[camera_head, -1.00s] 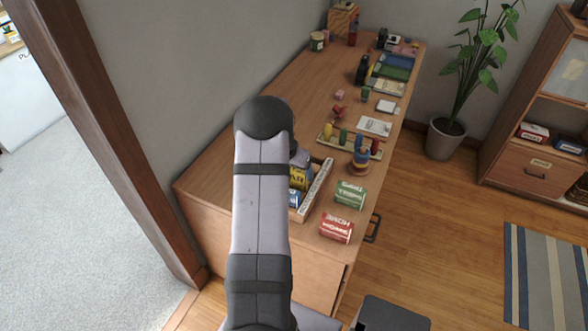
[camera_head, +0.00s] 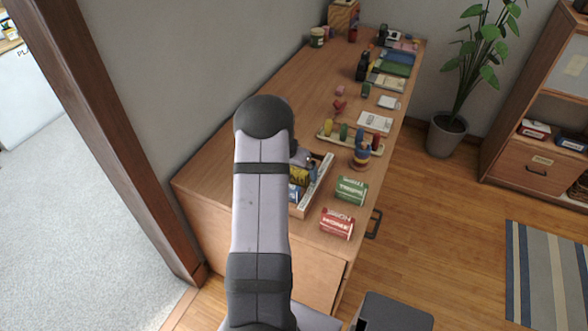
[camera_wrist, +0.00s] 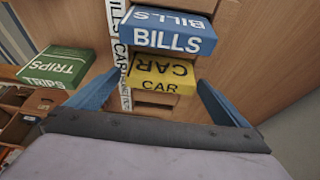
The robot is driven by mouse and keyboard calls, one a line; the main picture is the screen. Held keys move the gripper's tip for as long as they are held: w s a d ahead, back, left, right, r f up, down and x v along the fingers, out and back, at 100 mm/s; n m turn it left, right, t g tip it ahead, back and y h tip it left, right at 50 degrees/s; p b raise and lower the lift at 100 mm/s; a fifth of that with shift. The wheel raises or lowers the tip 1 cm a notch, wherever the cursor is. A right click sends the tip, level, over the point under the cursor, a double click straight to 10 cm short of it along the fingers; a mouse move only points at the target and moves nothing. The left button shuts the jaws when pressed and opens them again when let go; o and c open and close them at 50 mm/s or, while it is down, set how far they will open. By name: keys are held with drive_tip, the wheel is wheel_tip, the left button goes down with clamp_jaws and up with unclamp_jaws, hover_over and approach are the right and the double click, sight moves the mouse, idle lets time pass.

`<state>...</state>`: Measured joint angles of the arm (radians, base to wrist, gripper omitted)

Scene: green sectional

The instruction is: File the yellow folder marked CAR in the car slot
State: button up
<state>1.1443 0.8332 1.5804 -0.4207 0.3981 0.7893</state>
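The yellow folder marked CAR (camera_wrist: 162,70) stands in the wooden tray (camera_wrist: 150,101), beside the blue BILLS folder (camera_wrist: 172,32). The tray's white label strip (camera_wrist: 119,48) reads BILLS and CAR, and the CAR label is alongside the yellow folder. My gripper (camera_wrist: 158,80) has its blue fingers spread, one on each side of the yellow folder, with small gaps visible. In the head view, the yellow folder (camera_head: 301,174) sits low in the tray (camera_head: 318,181), partly hidden by my arm. Its lower edge is hidden.
A green TRIPS box (camera_head: 351,190) and a red HOME box (camera_head: 337,223) lie right of the tray, near the desk edge. The desk (camera_head: 262,102) is clear behind left.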

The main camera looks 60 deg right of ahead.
drive_tip(key=b+v, duration=0.2)
drive_tip(key=v, duration=0.5)
drive_tip(key=shift+r, duration=0.2)
idle(0.4)
drive_tip(key=w+a+r+n+t+y, duration=0.1)
drive_tip(key=w+a+n, duration=0.4)
drive_tip(key=a, duration=0.8)
drive_tip(key=w+a+r+n+y, duration=0.1)
drive_tip(key=w+a+n, duration=0.2)
drive_tip(key=w+a, duration=0.65)
drive_tip(key=s+a+n+y, duration=0.1)
drive_tip(key=s+a+n, duration=0.2)
drive_tip(key=a, duration=0.6)
drive_tip(key=s+a+n, duration=0.3)
drive_tip(key=s+a, duration=0.2)
drive_tip(key=a, duration=0.4)
drive_tip(key=s+a+n+g+y, duration=0.1)
drive_tip(key=s+a+n, duration=0.3)
drive_tip(key=a, duration=0.5)
drive_tip(key=shift+f+y, duration=0.2)
drive_tip(key=shift+y, duration=0.1)
drive_tip(key=shift+a, duration=0.15)
